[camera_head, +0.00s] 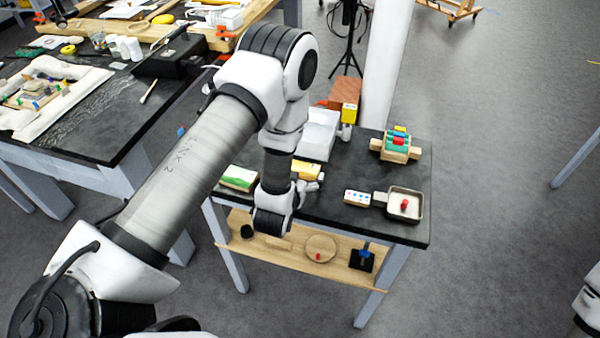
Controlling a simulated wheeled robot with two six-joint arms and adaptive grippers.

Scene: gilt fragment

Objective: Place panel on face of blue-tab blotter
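My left arm comes in from the left and bends down over the small dark-topped table (340,208). My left gripper (312,184) is small and partly hidden by my wrist, close to a yellow-topped block (307,168). I cannot tell whether its fingers are open or touch anything. I cannot make out for certain which thing is the panel or the blue-tab blotter. A black piece with a blue upright part (364,252) sits on the wooden lower shelf. A wooden block with red, green, blue and yellow parts (396,146) is at the table's back right.
A green-and-white block (239,178) is at the left edge. A white box (318,135) stands behind my gripper. A cluttered bench (110,125) is at left.

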